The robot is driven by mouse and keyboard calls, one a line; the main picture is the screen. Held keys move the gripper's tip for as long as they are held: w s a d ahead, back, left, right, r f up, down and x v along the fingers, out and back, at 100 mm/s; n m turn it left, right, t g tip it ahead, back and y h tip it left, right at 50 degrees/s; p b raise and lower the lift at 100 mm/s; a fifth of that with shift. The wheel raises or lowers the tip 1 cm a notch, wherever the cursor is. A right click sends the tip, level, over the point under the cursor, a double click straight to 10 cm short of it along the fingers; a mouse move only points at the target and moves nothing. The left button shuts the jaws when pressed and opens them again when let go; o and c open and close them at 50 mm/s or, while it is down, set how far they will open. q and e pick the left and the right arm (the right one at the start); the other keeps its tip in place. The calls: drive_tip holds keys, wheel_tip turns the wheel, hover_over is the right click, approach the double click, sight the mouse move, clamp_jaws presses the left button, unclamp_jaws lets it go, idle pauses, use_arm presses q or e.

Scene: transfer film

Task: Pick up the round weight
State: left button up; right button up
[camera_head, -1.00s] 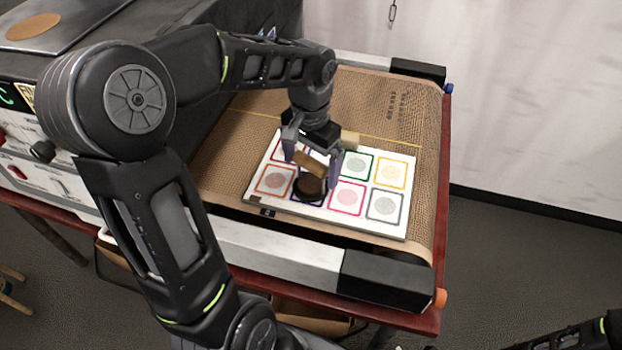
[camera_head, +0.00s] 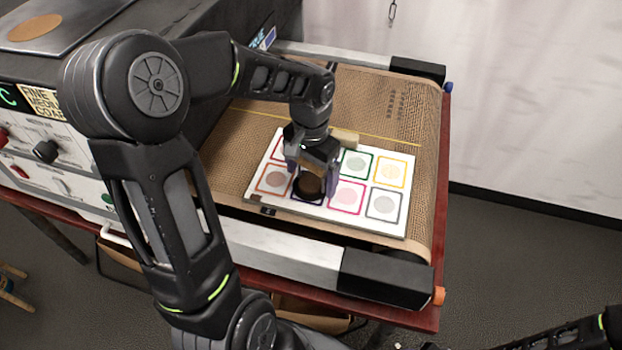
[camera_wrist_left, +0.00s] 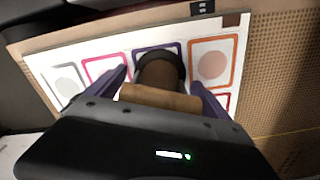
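The round weight (camera_head: 308,187) is a dark brown cylinder on a dark-framed square of the white sheet (camera_head: 330,213) with coloured frames. It also shows in the left wrist view (camera_wrist_left: 160,70), with a tan wooden bar (camera_wrist_left: 160,97) across its near end. My left gripper (camera_head: 312,179) points down over the weight, with one finger on each side of it. In the left wrist view the fingers (camera_wrist_left: 160,88) are apart, with narrow gaps seeming to remain beside the weight. The gripper body hides part of the weight in the head view.
The sheet lies on a brown mesh conveyor belt (camera_head: 385,115) coming out of a dark machine (camera_head: 200,60). A small tan block (camera_head: 345,137) sits behind the gripper. Pale side rails (camera_head: 285,250) edge the belt. My right arm shows only partly at bottom right.

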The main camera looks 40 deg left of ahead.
use_arm(q)
clamp_jaws()
idle(0.8)
